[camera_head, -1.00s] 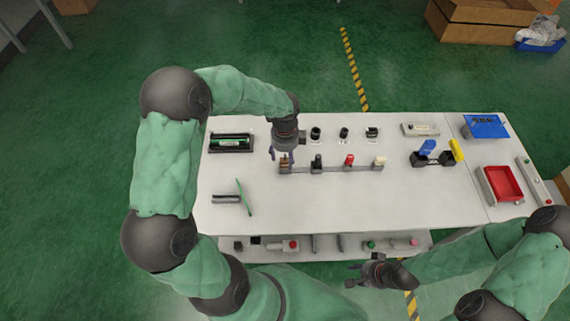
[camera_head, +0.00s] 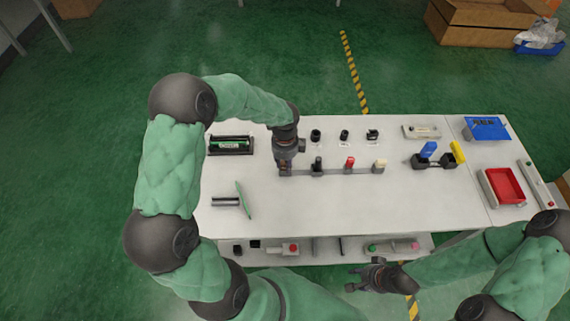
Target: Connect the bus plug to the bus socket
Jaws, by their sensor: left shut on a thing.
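My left gripper (camera_head: 284,168) points down at the left end of a grey rail (camera_head: 334,171) on the white table. It is shut on a small brownish plug, which the fingers mostly hide. A black plug (camera_head: 317,165), a red plug (camera_head: 350,162) and a cream plug (camera_head: 380,165) stand along the rail to its right. Behind the rail are small black sockets: a round one (camera_head: 315,135), a smaller one (camera_head: 344,135) and a wider one (camera_head: 373,134). Their labels are too small to read, so I cannot tell which is the bus socket. My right gripper (camera_head: 354,281) is open and empty in front of the table.
A black device with a green display (camera_head: 231,145) lies at the table's back left, with a grey bar (camera_head: 226,201) and green plate (camera_head: 243,199) nearer. A black fixture with blue and yellow levers (camera_head: 434,160), a red tray (camera_head: 503,186) and a blue bin (camera_head: 487,128) are right.

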